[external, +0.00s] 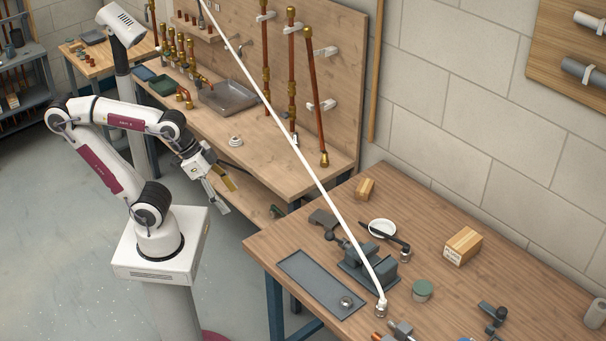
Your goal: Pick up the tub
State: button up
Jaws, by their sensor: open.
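A small round tub (422,291) with a green lid and a paler side stands upright on the near wooden table, right of the grey vise. My gripper (227,198) is open and empty. It hangs in the air left of that table, in front of the back workbench, well apart from the tub. The tub's top and near side show, and nothing covers it.
A long white pipe (310,172) slants across the scene down to the table beside the tub.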

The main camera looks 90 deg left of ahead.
aim_at(422, 291)
jog(key=w+d+r+n+t+h, duration=0.1)
jog(key=w+d+r+t, duration=0.3)
jog(key=w, duration=0.9)
jog(key=w+d+r+t, duration=0.1)
jog(key=w+d, duration=0.6)
jog(key=w, duration=0.6)
jog(key=w+d+r+n+t+h, duration=0.1)
jog(key=w+d+r+t, duration=0.3)
jog(key=w, duration=0.9)
jog(key=w+d+f+n+g+y, duration=0.15)
jog(key=w+d+f+y, duration=0.25)
jog(key=w+f, duration=0.6)
jog(key=f+n+y, duration=0.1)
jog(key=f, duration=0.4)
jog(key=f+n+g+y, duration=0.1)
jog(key=f+y, duration=0.1)
jog(key=f, duration=0.3)
jog(key=f+n+g+y, duration=0.1)
jog(key=f+y, duration=0.1)
jog(key=f, duration=0.3)
jog(key=shift+s+a+f, duration=0.1)
jog(key=shift+s+f, duration=0.1)
jog(key=shift+f, duration=0.15)
jog(key=shift+s+f+y, duration=0.25)
jog(key=shift+f+y, duration=0.05)
jog(key=shift+f, duration=0.35)
jog(key=shift+w+a, duration=0.1)
